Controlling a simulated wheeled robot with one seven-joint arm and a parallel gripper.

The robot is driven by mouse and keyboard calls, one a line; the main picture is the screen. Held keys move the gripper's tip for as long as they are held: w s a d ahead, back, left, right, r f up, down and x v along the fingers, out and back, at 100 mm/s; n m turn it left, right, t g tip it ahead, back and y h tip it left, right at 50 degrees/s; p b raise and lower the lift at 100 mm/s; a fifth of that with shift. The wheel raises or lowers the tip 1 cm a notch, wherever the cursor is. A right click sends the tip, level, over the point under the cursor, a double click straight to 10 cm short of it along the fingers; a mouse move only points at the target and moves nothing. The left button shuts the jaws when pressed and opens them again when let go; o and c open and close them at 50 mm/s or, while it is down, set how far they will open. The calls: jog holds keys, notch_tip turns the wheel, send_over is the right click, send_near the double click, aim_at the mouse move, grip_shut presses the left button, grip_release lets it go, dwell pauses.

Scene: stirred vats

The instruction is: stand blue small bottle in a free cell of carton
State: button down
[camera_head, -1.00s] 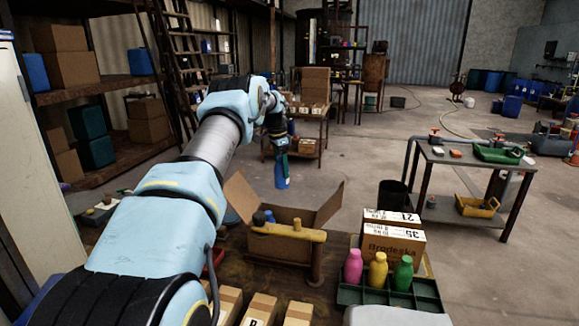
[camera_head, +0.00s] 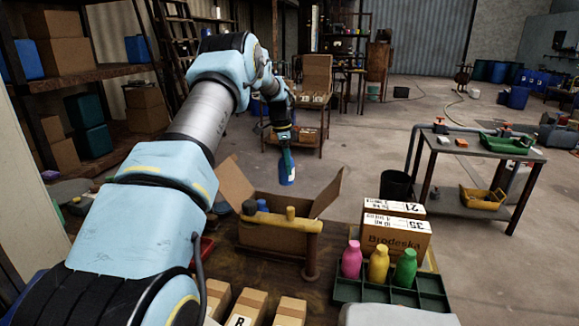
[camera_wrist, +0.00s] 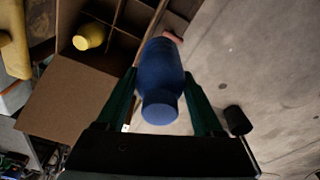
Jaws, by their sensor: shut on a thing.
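My gripper (camera_head: 284,147) is shut on the blue small bottle (camera_head: 287,170) and holds it in the air above and behind the open carton. The wrist view shows the blue bottle (camera_wrist: 162,75) between the two green fingers. The carton (camera_head: 262,235) stands on the workbench with its flaps spread. The wrist view shows its dividers (camera_wrist: 107,35) and a yellow bottle (camera_wrist: 89,37) in one cell, with empty cells beside it. In the head view, a blue top shows inside the carton at its left; the front wall hides most of the cells.
A yellow pipe (camera_head: 285,222) on a post runs across the carton's front. Pink (camera_head: 352,259), yellow (camera_head: 378,264) and green (camera_head: 405,267) bottles stand in a green tray (camera_head: 433,293) at right, before a Brodeska box (camera_head: 394,236). Small boxes (camera_head: 249,305) line the front.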

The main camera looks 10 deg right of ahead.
aim_at(283, 169)
jog(key=s+b, duration=0.1)
jog(key=s+a+b, duration=0.1)
jog(key=s, duration=0.1)
jog(key=s+a+b, duration=0.1)
jog(key=shift+s+f, duration=0.1)
jog(key=shift+s, duration=0.05)
jog(key=shift+s+a+b, duration=0.25)
jog(key=shift+s, duration=0.2)
jog(key=shift+s+a+b, duration=0.2)
jog(key=shift+s, duration=0.25)
jog(key=shift+f+b, duration=0.4)
jog(key=shift+f, duration=0.35)
jog(key=shift+f, duration=0.15)
jog(key=shift+f+b, duration=0.7)
jog(key=shift+f, duration=0.55)
jog(key=shift+f, duration=0.15)
jog(key=shift+f+b, duration=0.45)
jog(key=shift+f, duration=0.35)
